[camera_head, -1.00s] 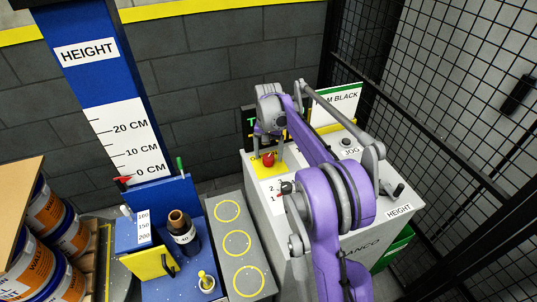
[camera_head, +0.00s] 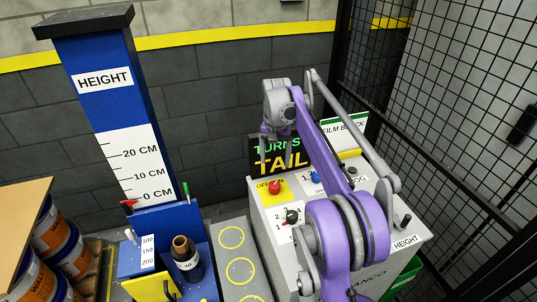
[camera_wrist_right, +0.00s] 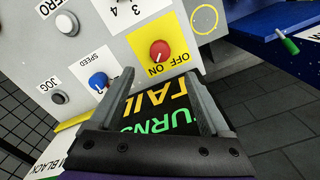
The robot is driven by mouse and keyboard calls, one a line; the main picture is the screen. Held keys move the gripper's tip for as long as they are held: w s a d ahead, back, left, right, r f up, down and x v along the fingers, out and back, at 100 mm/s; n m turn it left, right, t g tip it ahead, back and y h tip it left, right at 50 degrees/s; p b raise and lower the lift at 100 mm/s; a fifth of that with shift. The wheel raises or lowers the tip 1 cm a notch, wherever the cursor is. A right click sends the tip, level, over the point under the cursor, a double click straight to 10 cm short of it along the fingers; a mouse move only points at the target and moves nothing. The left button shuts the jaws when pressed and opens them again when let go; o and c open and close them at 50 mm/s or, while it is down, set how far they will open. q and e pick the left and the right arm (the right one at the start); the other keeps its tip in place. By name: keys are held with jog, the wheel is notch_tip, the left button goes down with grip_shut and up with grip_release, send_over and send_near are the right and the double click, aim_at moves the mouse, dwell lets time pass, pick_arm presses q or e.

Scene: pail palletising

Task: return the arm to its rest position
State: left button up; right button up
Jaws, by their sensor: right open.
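My right arm, purple and grey, reaches over the grey control console (camera_head: 345,230) from the near side. Its right gripper (camera_head: 277,148) is above the console's far left part, in front of the dark display reading "TURNS TAIL" (camera_head: 268,160). In the right wrist view the two grey fingers of the gripper (camera_wrist_right: 160,72) are apart with nothing between them. Past them are the red ON/OFF knob (camera_wrist_right: 160,52) and the blue SPEED knob (camera_wrist_right: 97,82), both apart from the fingers. The red knob also shows in the head view (camera_head: 274,187). My left gripper is not seen.
A wire mesh fence (camera_head: 450,110) stands close on the right. The blue height column (camera_head: 120,110) and a blue stand with a dark bottle (camera_head: 186,262) are left of the console. A grey plate with yellow circles (camera_head: 238,240) lies between. Pails (camera_head: 50,230) are at far left.

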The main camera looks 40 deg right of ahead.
jog(key=shift+a, duration=0.1)
jog(key=s+a+n+t, duration=0.1)
jog(key=s+a+n, duration=0.1)
jog(key=s+a, duration=0.4)
jog(key=s+a+n+t, duration=0.1)
jog(key=s+a+n, duration=0.2)
jog(key=a, duration=0.5)
jog(key=s+a+f+n+t, duration=0.1)
jog(key=s+a+f+n, duration=0.1)
jog(key=s+a+f, duration=0.3)
jog(key=s+a+f+n+t, duration=0.2)
jog(key=s+a+f, duration=0.3)
jog(key=s, duration=0.6)
jog(key=shift+s+f+n+p, duration=0.15)
jog(key=shift+f+n+p, duration=0.2)
jog(key=shift+n, duration=0.05)
